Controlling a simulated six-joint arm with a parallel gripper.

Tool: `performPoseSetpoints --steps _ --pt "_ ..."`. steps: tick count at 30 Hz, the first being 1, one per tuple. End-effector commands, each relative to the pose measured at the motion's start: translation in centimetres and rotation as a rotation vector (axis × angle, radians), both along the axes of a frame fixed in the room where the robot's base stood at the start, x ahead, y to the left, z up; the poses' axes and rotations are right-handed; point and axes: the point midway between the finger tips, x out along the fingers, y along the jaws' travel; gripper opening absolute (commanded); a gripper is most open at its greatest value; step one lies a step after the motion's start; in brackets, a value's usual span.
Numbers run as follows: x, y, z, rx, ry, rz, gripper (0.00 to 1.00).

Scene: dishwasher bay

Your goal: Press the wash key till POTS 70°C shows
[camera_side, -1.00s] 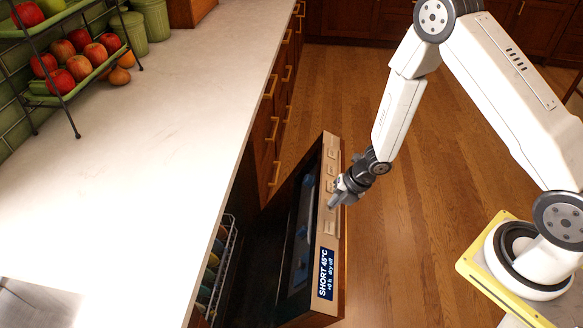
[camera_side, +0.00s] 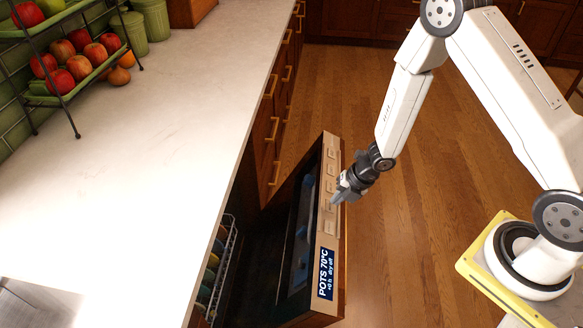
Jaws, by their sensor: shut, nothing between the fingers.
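The dishwasher door (camera_side: 325,250) hangs open, with a row of keys along its top edge. Its display (camera_side: 326,273) reads "POTS 70°C" with a smaller line about "+0 h" and "dry off". My gripper (camera_side: 335,202) is shut and empty, with its tips at the key strip. The tips lie just above the lowest key (camera_side: 329,227) in the picture, which is in plain sight. The gripper hides part of the strip, so I cannot tell whether the tips touch a key. Key labels are too small to read.
A pale counter (camera_side: 150,130) runs along the left. A rack of dishes (camera_side: 222,265) shows inside the dishwasher. A fruit stand (camera_side: 75,70) stands at the back left of the counter. The wooden floor (camera_side: 400,250) right of the door is clear.

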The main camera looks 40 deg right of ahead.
Motion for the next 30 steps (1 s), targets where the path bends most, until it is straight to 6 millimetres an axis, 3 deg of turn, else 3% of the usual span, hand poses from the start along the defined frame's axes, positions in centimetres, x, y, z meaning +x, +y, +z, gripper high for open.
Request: performPoseSetpoints --steps 19,30 --pt "-1.1 -1.2 3.3 -0.002 -0.002 0.000 0.00" --pt "-1.4 -1.4 3.7 -0.001 0.000 0.000 0.00"
